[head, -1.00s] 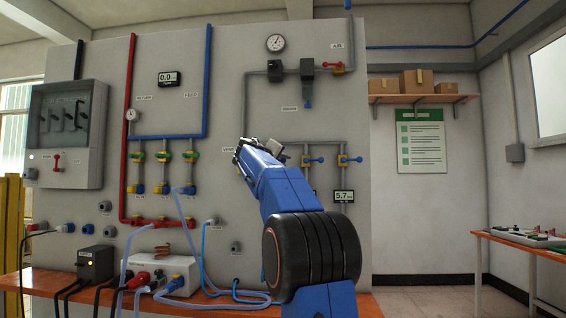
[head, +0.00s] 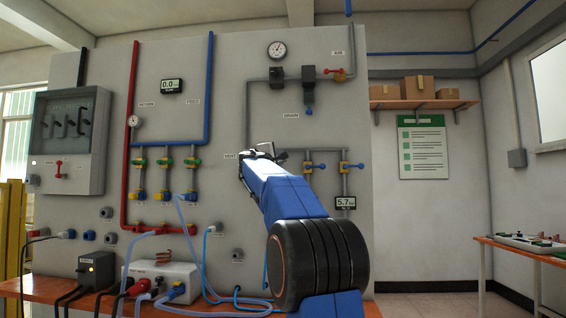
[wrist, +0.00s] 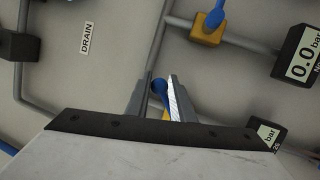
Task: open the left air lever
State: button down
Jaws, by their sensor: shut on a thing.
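The left air lever (wrist: 159,88) shows as a blue end between the two fingers in the wrist view, above a sliver of yellow valve body (wrist: 166,114). My gripper (wrist: 160,84) is shut on this lever. In the head view my gripper (head: 265,150) is at the air pipe on the panel, and my arm hides the lever there. How far the lever is turned cannot be told. A neighbouring blue lever (wrist: 216,18) on a yellow valve (wrist: 207,29) stands apart from the fingers; it also shows in the head view (head: 314,166).
Another blue lever (head: 352,165) sits further right above a gauge reading 5.7 (head: 346,203). The wrist view shows a 0.0 bar gauge (wrist: 300,57). Grey pipes (head: 248,110) frame the work area. Hoses and a white box (head: 160,280) lie on the orange bench at lower left.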

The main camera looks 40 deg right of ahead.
jog(key=n, duration=0.2)
jog(key=w+a+r+n+t, duration=0.1)
jog(key=shift+n+t, duration=0.3)
jog(key=shift+n, duration=0.1)
jog(key=n, duration=0.1)
jog(key=n+t, duration=0.1)
jog(key=w+n, duration=0.1)
jog(key=shift+a+r+y, duration=0.3)
jog(key=shift+a+r, duration=0.05)
jog(key=shift+w+a+n+t+y, duration=0.25)
jog(key=shift+n+t, duration=0.2)
jog(key=shift+n, duration=0.5)
jog(key=shift+w+a+n+t+y, duration=0.15)
jog(key=shift+w+n+t+y, duration=0.25)
jog(key=shift+n, duration=0.6)
jog(key=shift+w+a+n+t+y, duration=0.1)
jog(key=shift+a+n+t+y, duration=0.1)
jog(key=shift+n+t, duration=0.55)
jog(key=shift+n, duration=0.4)
jog(key=c, duration=1.6)
grip_release()
jog(key=shift+w+a, duration=0.15)
